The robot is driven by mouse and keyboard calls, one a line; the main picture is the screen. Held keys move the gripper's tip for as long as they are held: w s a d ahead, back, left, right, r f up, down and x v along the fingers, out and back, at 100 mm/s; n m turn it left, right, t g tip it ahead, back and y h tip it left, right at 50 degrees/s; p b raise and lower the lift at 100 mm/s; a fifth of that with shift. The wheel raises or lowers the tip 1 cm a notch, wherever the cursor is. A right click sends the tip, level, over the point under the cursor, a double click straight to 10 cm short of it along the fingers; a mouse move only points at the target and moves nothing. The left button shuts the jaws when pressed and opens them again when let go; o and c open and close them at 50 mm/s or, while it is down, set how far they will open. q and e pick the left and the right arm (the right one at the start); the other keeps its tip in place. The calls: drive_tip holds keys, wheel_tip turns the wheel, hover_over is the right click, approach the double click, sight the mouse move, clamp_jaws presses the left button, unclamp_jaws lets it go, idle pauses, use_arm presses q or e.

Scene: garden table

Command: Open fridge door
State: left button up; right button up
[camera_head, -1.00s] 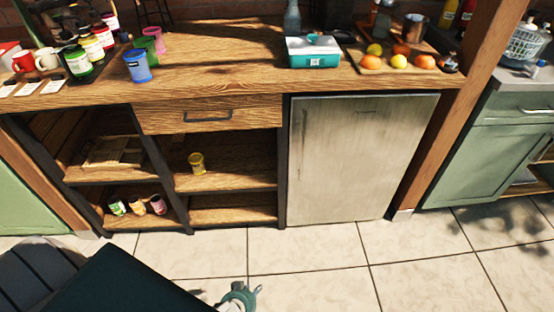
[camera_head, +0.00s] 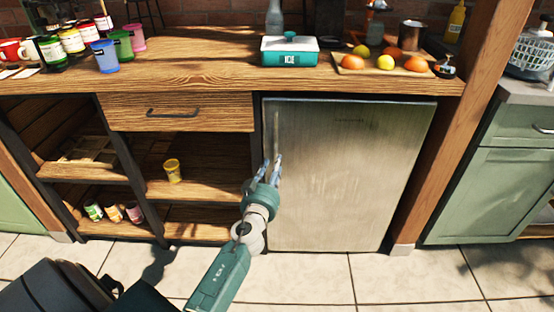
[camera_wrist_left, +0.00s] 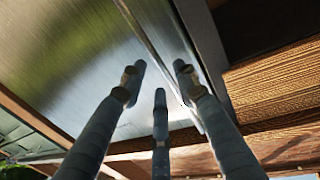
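The fridge (camera_head: 350,180) stands under the right part of the counter, its brushed-steel door shut. A thin vertical handle (camera_head: 276,125) runs along the door's left side; its lower part is hidden behind my left gripper. In the left wrist view the fingers (camera_wrist_left: 159,72) are spread apart, and the handle bar (camera_wrist_left: 150,42) runs between the two outer ones. I cannot tell whether they touch it. My right gripper is not in view.
The wooden counter (camera_head: 190,75) above holds cups, jars, a teal box (camera_head: 289,51) and a board with fruit. Open shelves with a yellow cup (camera_head: 173,171) lie left of the fridge. A wooden post (camera_head: 440,150) stands to its right. The tiled floor in front is clear.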

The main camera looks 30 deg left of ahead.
use_arm(q)
drive_tip(key=x, duration=0.4)
drive_tip(key=shift+w+a, duration=0.1)
drive_tip(key=shift+w, duration=0.25)
clamp_jaws()
